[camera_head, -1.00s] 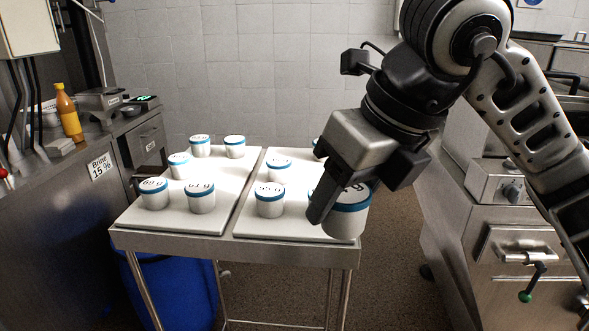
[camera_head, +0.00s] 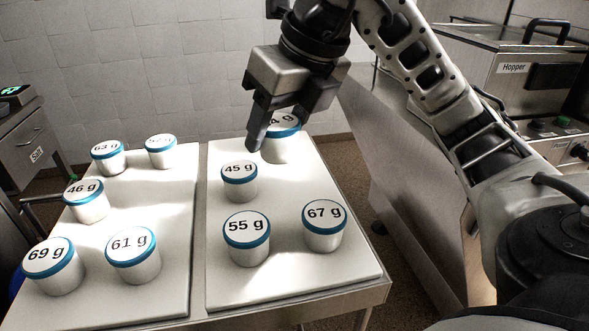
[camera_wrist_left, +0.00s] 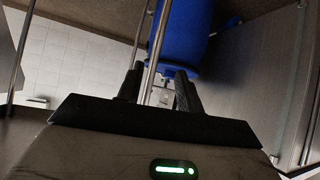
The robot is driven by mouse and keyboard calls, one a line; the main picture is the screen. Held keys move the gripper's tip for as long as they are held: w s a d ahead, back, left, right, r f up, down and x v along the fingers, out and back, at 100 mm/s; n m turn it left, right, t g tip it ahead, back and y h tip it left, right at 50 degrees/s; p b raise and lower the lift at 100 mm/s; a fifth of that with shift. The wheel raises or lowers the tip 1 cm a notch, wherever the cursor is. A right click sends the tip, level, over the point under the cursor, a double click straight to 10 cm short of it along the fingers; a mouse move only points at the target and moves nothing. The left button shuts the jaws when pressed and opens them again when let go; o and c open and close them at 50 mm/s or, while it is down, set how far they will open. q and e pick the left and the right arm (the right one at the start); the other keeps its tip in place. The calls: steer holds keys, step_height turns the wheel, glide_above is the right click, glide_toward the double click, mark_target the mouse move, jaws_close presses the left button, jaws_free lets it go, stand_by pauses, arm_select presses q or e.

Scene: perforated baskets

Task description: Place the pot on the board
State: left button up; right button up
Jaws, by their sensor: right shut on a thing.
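My right gripper (camera_head: 281,118) is shut on a white pot (camera_head: 283,149) with a blue rim and a partly covered label ending in "4 g". The pot is upright over the far part of the right white board (camera_head: 290,278); I cannot tell whether its base touches. Pots marked 45 g (camera_head: 240,184), 55 g (camera_head: 246,242) and 67 g (camera_head: 323,228) stand on that board. The left white board (camera_head: 170,225) carries several similar pots, including 61 g (camera_head: 133,258) and 69 g (camera_head: 54,270). My left gripper (camera_wrist_left: 158,88) is open and empty, low down, in the left wrist view.
A steel hopper machine (camera_head: 505,75) stands at the right, and a steel counter (camera_head: 30,145) at the far left. A tiled wall is behind. The left wrist view shows a blue bin (camera_wrist_left: 185,35) and steel table legs near the left fingers.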

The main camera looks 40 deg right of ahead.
steer(key=d+f, duration=0.2)
steer(key=w+d+f+b, duration=0.1)
steer(key=d+f, duration=0.1)
steer(key=w+d+f+b, duration=0.1)
steer(key=d+f, duration=0.1)
steer(key=shift+w+d+f, duration=0.1)
steer(key=shift+w+f, duration=0.05)
steer(key=shift+f, duration=0.15)
steer(key=shift+w+d+f+b, duration=0.15)
steer(key=shift+f+b, duration=0.35)
steer(key=shift+f, duration=1.1)
steer(key=shift+f, duration=0.2)
steer(key=o, duration=1)
steer(key=p+v, duration=0.2)
steer(key=v, duration=1)
steer(key=shift+r, duration=0.15)
